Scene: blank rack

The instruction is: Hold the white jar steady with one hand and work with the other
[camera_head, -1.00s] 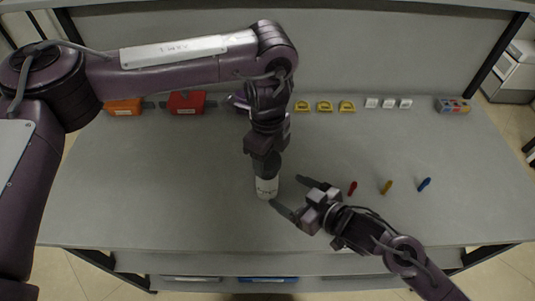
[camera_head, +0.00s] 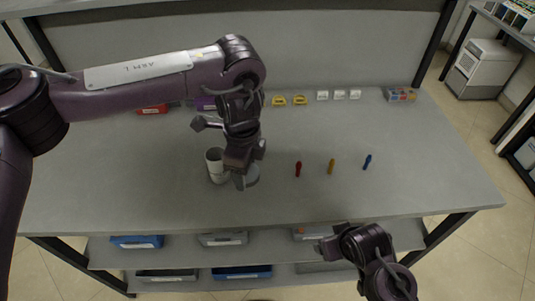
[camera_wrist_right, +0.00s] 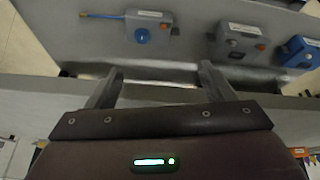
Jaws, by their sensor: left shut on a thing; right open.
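The white jar (camera_head: 216,168) stands upright on the worktable (camera_head: 130,185), and its top looks open with a darker inside. My left gripper (camera_head: 243,178) is just right of the jar and partly overlaps it in view. It is shut on a pale round piece that looks like the jar's lid (camera_head: 252,177), mostly hidden by the fingers. I cannot tell whether the piece touches the jar. My right gripper (camera_head: 328,240) is near the table's front edge, away from the jar. In the right wrist view its fingers (camera_wrist_right: 160,78) are apart and empty.
Red (camera_head: 298,169), yellow (camera_head: 331,166) and blue (camera_head: 367,162) small tools lie right of the jar. Yellow holders (camera_head: 299,100), white blocks (camera_head: 339,95) and a multicoloured box (camera_head: 400,95) line the back. Bins (camera_head: 137,241) sit on shelves below. The table's right side is clear.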

